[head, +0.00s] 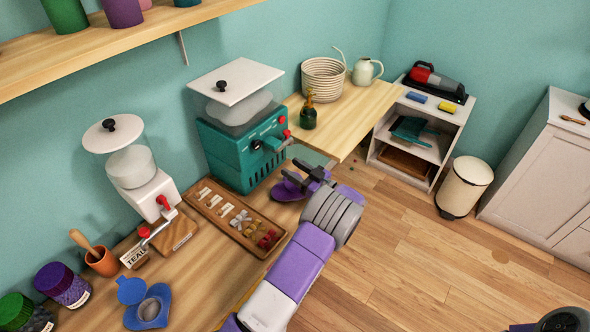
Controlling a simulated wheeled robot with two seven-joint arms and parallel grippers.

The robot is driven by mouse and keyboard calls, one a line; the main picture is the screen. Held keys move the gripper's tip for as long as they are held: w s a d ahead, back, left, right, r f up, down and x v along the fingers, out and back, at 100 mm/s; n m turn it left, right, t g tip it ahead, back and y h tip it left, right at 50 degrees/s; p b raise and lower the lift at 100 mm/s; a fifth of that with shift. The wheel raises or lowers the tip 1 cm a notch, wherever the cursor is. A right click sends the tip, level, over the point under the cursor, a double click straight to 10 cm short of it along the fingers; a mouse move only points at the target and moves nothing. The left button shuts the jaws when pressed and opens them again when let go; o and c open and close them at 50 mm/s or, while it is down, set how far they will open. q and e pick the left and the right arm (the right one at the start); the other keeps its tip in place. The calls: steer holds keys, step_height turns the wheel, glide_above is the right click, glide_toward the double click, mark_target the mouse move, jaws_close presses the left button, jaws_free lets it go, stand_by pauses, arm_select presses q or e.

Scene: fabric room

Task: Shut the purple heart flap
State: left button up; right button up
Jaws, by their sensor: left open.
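A purple piece (286,191), which looks like part of the purple heart container, lies on the wooden counter by the front edge of the teal machine. My left gripper (301,173) is right over it, with dark fingers open, and covers part of it. I cannot tell whether the fingers touch it, or how far its flap stands open. No grip on anything shows.
A blue heart container (150,308) with its round flap (131,290) raised sits at the lower left. A wooden tray (232,218) of small items lies left of my arm. The teal machine (243,150) stands close behind my gripper. A green bottle (308,113) stands farther back.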

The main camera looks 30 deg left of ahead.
arm_select(q)
steer(key=d+f, duration=0.1)
steer(key=d, duration=0.6)
steer(key=shift+s+d+p, duration=0.2)
steer(key=shift+s+p, duration=0.1)
steer(key=shift+p, duration=0.1)
